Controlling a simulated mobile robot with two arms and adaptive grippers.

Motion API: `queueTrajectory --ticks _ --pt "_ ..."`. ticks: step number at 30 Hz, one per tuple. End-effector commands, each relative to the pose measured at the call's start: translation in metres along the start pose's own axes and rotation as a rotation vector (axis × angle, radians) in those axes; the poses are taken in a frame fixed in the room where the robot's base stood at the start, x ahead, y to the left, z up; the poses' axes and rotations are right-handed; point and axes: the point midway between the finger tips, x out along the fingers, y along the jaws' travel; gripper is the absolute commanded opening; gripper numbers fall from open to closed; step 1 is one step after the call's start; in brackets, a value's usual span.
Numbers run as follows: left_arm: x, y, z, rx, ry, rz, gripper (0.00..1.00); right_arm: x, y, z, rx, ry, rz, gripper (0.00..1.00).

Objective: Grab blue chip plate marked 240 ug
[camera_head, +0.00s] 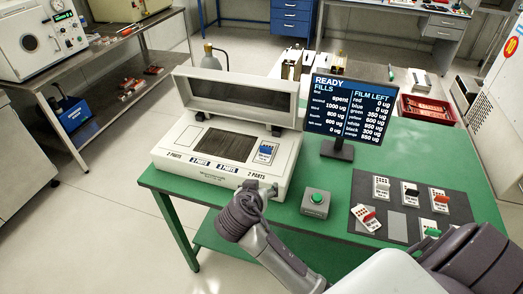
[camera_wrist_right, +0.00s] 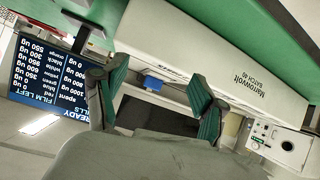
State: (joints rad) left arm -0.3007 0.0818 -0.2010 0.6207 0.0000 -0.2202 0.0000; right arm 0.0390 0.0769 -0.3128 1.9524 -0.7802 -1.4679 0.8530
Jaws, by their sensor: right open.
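A plate with a blue top (camera_head: 266,151) lies on the right side of the white machine's (camera_head: 170,157) deck, beside a dark grille. Its small print is too small to read. My right gripper (camera_head: 262,189) is at the machine's front edge, in front of the blue plate and apart from it. In the right wrist view, my right gripper (camera_wrist_right: 158,78) has its two green-padded fingers spread and empty. The blue plate (camera_wrist_right: 152,83) shows between them, beyond the fingertips. My left gripper is not in view.
The machine's lid stands raised. A screen (camera_head: 349,112) stands to its right, with a green button box (camera_head: 315,203) in front. A dark mat (camera_head: 403,227) holds several white plates with red, black and green parts. A red bin (camera_head: 427,109) is at the back right.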

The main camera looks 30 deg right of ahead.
Motion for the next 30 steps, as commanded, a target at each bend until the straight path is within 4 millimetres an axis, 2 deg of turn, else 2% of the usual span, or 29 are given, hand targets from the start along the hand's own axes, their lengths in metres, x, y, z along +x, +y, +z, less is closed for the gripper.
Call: queueTrajectory --ticks 1,3,7,11,18,21,26,30 --pt "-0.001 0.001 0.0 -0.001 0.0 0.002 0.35 -0.002 -0.004 -0.019 0.045 0.046 0.017 0.71" --pt "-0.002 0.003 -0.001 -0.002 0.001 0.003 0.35 -0.004 -0.007 -0.041 0.104 0.106 0.04 0.71" --pt "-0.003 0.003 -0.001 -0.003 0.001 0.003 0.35 -0.006 -0.01 -0.067 0.177 0.181 0.066 0.71" --pt "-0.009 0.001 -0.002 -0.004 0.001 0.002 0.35 0.01 -0.007 -0.074 0.185 0.192 0.072 0.71" --pt "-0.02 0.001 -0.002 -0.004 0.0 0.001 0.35 0.056 -0.004 -0.083 0.184 0.19 0.071 0.71" --pt "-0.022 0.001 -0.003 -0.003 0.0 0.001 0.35 0.069 -0.003 -0.084 0.184 0.189 0.069 0.71" --pt "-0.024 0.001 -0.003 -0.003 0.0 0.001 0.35 0.078 -0.002 -0.085 0.185 0.188 0.068 0.71" --pt "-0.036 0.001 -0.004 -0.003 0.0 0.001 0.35 0.093 0.0 -0.089 0.182 0.188 0.071 0.71"
